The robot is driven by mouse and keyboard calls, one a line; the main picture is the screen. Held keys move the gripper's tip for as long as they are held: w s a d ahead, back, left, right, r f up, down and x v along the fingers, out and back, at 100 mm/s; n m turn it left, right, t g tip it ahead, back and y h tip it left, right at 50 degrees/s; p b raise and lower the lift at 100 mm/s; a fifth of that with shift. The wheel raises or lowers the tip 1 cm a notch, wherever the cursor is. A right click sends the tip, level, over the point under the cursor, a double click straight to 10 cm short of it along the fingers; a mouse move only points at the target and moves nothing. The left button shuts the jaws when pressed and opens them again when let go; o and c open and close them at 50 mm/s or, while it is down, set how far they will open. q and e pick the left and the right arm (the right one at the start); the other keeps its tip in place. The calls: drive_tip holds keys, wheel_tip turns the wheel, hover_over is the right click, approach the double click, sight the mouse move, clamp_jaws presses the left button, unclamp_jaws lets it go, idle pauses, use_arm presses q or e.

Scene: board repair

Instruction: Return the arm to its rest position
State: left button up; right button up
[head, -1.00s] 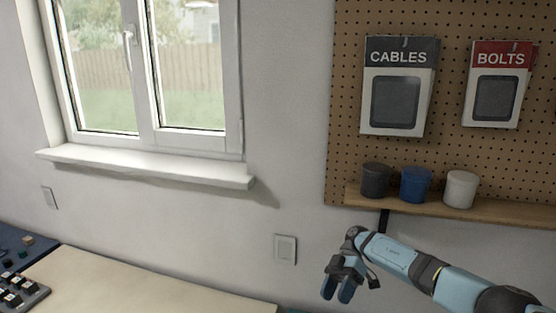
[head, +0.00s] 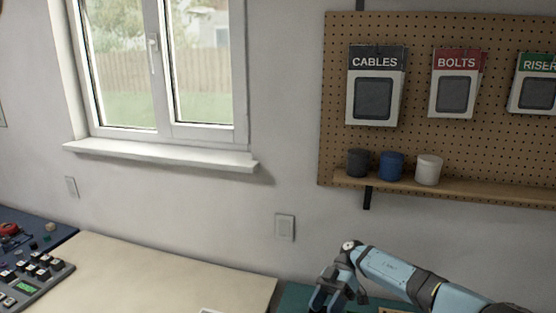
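My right arm comes in from the lower right. Its blue and dark gripper (head: 328,300) points down at the bottom edge of the head view, over a green surface (head: 293,297). The fingertips are partly cut off by the edge, so whether the fingers are apart is unclear. No held object is visible. My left gripper is not in view.
A pale tabletop (head: 170,275) is mostly bare. At left are a blue mat (head: 40,231) with small parts and a keyed device (head: 40,283). Behind, a pegboard (head: 430,110) carries packets, and its shelf (head: 480,191) holds three cups. A window is at left.

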drive_tip(key=s+a+f+m+t+y+b, duration=0.1)
drive_tip(key=s+a+f+m+t+y, duration=0.25)
drive_tip(key=s+a+t+y, duration=0.35)
drive_tip(key=s+a+f+m+t+y, duration=0.35)
drive_tip(key=s+a+t+y, duration=0.2)
drive_tip(key=a+t, duration=0.3)
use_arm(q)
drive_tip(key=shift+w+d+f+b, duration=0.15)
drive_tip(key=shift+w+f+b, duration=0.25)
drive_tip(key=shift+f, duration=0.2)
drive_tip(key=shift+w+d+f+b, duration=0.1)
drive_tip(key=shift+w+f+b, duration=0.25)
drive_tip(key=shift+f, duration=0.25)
use_arm(e)
drive_tip(key=s+d+f+m+t+h, duration=0.3)
drive_tip(key=s+d+f+m+h, duration=0.3)
drive_tip(key=s+d+h, duration=0.3)
drive_tip(key=s+d+f+m+t+h, duration=0.3)
drive_tip(key=s+d+f+m+h, duration=0.3)
drive_tip(key=d, duration=0.8)
drive_tip(key=s+m+h, duration=0.1)
drive_tip(key=s+h, duration=0.1)
drive_tip(key=s, duration=0.1)
drive_tip(key=shift+d+f+h, duration=0.2)
drive_tip(key=shift+f+h, duration=0.05)
drive_tip(key=shift+h, duration=0.1)
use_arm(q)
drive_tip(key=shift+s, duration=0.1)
